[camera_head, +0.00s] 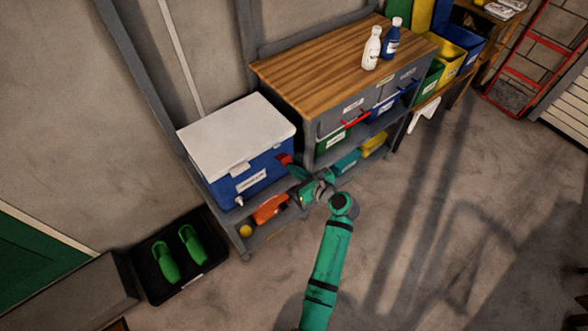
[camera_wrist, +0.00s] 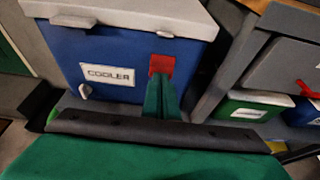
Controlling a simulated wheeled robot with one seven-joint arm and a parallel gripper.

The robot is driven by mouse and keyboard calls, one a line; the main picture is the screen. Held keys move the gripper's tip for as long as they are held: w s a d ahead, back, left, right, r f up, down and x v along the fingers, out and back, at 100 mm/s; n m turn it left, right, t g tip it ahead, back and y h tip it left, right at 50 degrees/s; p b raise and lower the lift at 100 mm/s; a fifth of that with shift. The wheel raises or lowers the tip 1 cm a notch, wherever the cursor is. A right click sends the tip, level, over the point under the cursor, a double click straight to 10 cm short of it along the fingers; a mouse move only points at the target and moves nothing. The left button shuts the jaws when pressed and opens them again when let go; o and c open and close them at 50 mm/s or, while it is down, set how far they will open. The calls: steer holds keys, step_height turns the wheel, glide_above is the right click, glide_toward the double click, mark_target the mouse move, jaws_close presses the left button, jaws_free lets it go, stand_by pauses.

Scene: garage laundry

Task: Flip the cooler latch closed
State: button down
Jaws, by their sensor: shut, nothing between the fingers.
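The cooler (camera_head: 222,178) is a blue box with a white lid, closed down on it, standing on a low grey shelf. It also shows in the wrist view (camera_wrist: 62,50), with a "COOLER" label on its front. A white latch tab (camera_wrist: 72,20) sits at the left under the lid edge. A second small white tab (camera_wrist: 165,34) shows at the right. I cannot tell whether either is fastened. My gripper (camera_head: 285,160) is shut and empty, its red fingertips (camera_wrist: 162,66) in front of the cooler's right front side, just below the right tab. Contact is unclear.
A wooden-topped cabinet (camera_head: 320,72) with a white bottle (camera_head: 371,50) and a blue bottle (camera_head: 391,40) stands right of the cooler. An orange item (camera_head: 268,209) lies on the shelf below. A black tray (camera_head: 150,280) with green shoes is at lower left. Floor at right is open.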

steer(key=shift+r, duration=0.2)
steer(key=shift+r, duration=0.6)
steer(key=s+d+f, duration=0.2)
steer(key=s+d, duration=0.4)
steer(key=s, duration=0.3)
steer(key=shift+s+d+f, duration=0.15)
steer(key=shift+d+f, duration=0.15)
steer(key=shift+f, duration=0.05)
stand_by(0.5)
